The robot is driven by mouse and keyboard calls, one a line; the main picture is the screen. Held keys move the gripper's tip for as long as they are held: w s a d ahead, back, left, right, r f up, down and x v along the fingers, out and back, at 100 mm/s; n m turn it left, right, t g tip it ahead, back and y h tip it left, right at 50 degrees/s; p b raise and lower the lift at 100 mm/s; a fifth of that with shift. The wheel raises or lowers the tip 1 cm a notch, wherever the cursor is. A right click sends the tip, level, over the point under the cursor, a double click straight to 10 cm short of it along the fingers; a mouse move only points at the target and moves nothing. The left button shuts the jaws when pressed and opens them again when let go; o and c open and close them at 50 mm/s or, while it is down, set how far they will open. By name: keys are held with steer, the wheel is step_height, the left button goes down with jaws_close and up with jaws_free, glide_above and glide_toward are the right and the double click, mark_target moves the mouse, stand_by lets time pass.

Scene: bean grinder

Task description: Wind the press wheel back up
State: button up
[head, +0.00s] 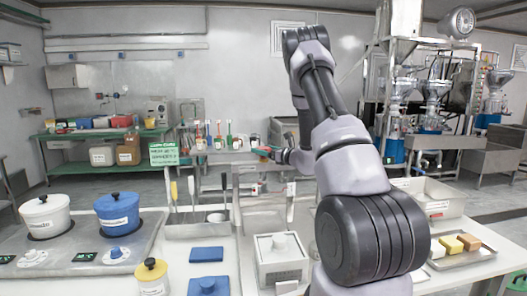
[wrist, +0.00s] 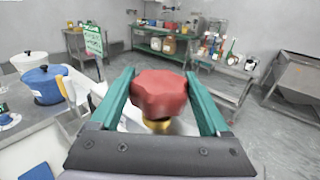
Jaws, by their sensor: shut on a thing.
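The press wheel, a red lobed knob (wrist: 158,92), fills the middle of the wrist view, with a brass-coloured stem (wrist: 157,126) below it. My gripper (wrist: 158,78) has one green finger on each side of the knob and is shut on it. In the head view my arm reaches forward over the counter, and my gripper (head: 268,151) is small and far off there, partly hidden by my own arm. The press body under the knob is mostly hidden in both views.
A white pot (head: 45,215) and a blue pot (head: 118,212) stand on the left counter. A tray of coloured blocks (head: 462,256) lies right. Open floor shows beyond the counter.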

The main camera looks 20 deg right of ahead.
steer(key=n+g+y, duration=0.3)
steer(key=y, duration=0.2)
steer(key=shift+d+n, duration=0.15)
steer(key=shift+n, duration=0.25)
steer(key=n+g+y, duration=0.2)
steer(key=g, duration=0.1)
steer(key=n+g+y, duration=0.2)
steer(key=g, duration=0.1)
steer(key=shift+n, duration=0.3)
steer(key=n+g, duration=0.1)
steer(key=g, duration=0.2)
steer(key=n+g+y, duration=0.1)
steer(key=n+g, duration=0.1)
steer(key=shift+n+g, duration=0.3)
steer(key=shift+g, duration=0.1)
steer(key=shift+n+g, duration=1.9)
steer(key=shift+g, duration=1.1)
steer(key=shift+n+g, duration=0.3)
steer(key=shift+g, duration=0.1)
steer(key=o, duration=1.2)
